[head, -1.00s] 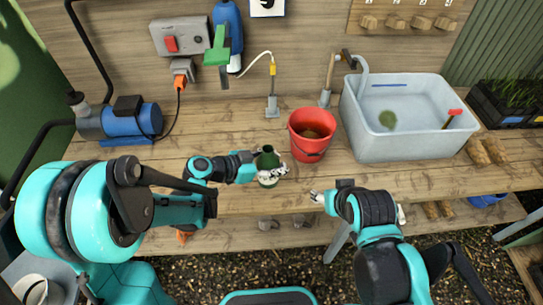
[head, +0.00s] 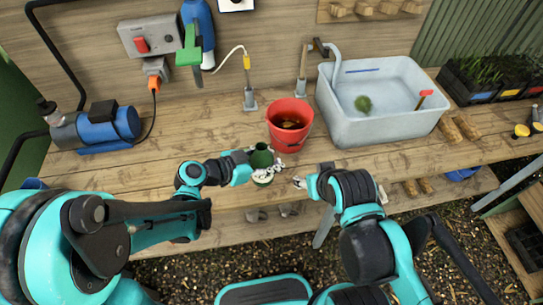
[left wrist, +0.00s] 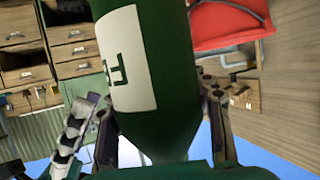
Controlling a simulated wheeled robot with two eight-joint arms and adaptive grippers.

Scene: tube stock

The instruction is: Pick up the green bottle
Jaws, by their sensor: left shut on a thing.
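The green bottle (head: 262,157) is upright over the front of the wooden bench, in front of the red bucket. In the left wrist view the bottle (left wrist: 175,70) fills the middle, with a white label on its side. My left gripper (head: 263,173) is shut on the bottle, with a finger on either side of it. I cannot tell whether the bottle's base touches the bench. My right gripper (head: 300,183) is near the bench's front edge, right of the bottle and apart from it. Its fingers are too small to judge.
The red bucket (head: 290,137) stands close behind the bottle. A pale sink (head: 390,125) stands to the right, and a blue pump (head: 108,124) to the left. A green-handled blue tool (head: 198,35) hangs on the back wall. The bench left of the bottle is largely clear.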

